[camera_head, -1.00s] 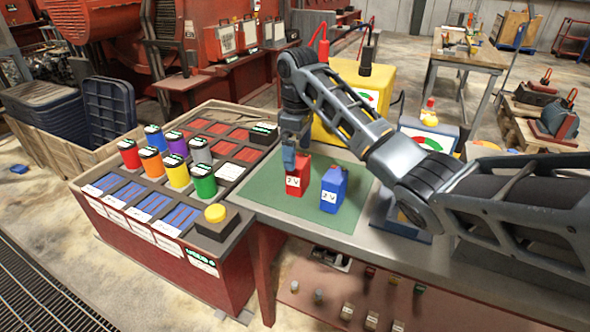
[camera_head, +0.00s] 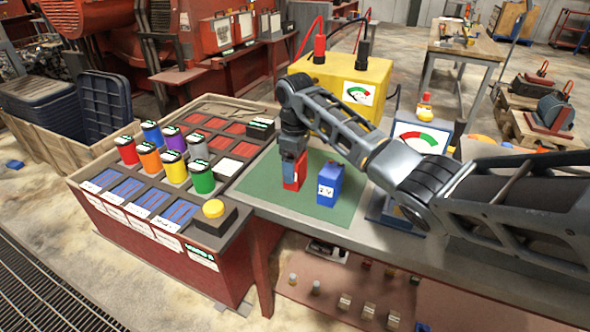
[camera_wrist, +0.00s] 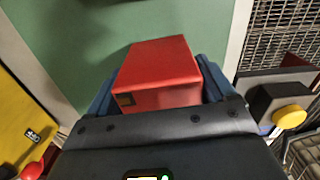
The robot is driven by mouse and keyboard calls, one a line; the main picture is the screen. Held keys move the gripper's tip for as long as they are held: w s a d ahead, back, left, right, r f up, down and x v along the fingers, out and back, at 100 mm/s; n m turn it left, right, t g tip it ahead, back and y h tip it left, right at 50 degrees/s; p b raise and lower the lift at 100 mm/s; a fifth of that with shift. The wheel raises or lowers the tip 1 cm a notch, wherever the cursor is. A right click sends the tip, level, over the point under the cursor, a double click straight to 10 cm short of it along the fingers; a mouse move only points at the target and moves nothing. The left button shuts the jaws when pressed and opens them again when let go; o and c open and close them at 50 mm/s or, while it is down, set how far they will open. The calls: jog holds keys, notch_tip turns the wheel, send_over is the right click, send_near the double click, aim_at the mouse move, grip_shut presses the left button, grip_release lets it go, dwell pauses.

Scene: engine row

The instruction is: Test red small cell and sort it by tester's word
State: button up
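The red cell (camera_head: 303,170) stands on the green mat (camera_head: 262,188), partly hidden by my gripper (camera_head: 290,168). In the wrist view the red cell (camera_wrist: 158,75) lies between the two blue fingers of my gripper (camera_wrist: 160,88). The fingers flank it closely; whether they press on it I cannot tell. A blue cell (camera_head: 330,184) with a white label stands just right of it. A red-green dial (camera_head: 422,137) stands behind my arm, above a blue base (camera_head: 395,215) partly covered by the arm. A yellow box (camera_head: 335,80) carries another dial and red and black terminals.
Left of the mat is a red-sided sorting case (camera_head: 160,245) with blue and red slots. Several coloured cylinders (camera_head: 173,166) stand in it. A dark block with a yellow button (camera_head: 213,208) sits at its near corner. The mat's front is clear.

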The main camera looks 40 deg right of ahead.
jog(key=shift+r, duration=0.15)
jog(key=c, duration=1.3)
